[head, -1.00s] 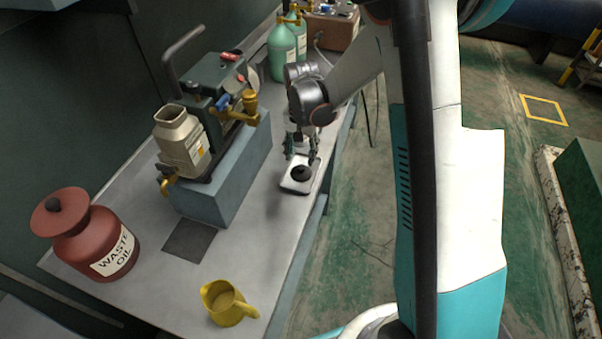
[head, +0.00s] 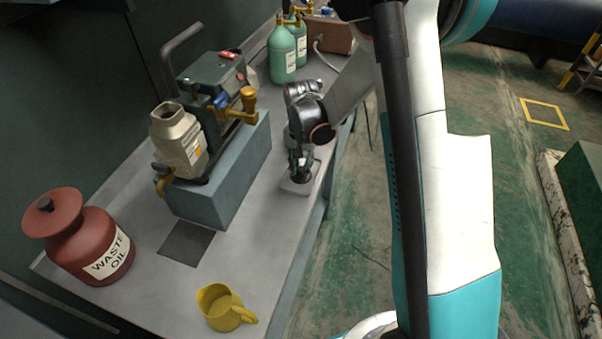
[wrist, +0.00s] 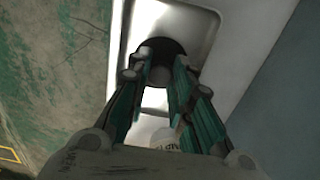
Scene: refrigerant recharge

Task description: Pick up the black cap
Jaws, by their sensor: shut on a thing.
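The black cap (wrist: 160,50) sits in a pale metal tray (wrist: 194,20) in the wrist view, between my gripper's fingertips. My gripper (wrist: 161,68) is shut on the cap, with one finger at each side of it. In the head view my gripper (head: 301,178) points down over the small tray (head: 296,188) near the bench's right edge. There the cap is a dark spot mostly hidden by the fingers. I cannot tell whether it is raised from the tray.
A vacuum pump (head: 208,110) with a beige bottle stands on a grey-blue block (head: 222,187) left of my gripper. Green cylinders (head: 283,55) stand behind. A red waste oil can (head: 85,240) and a yellow jug (head: 224,308) stand at the front.

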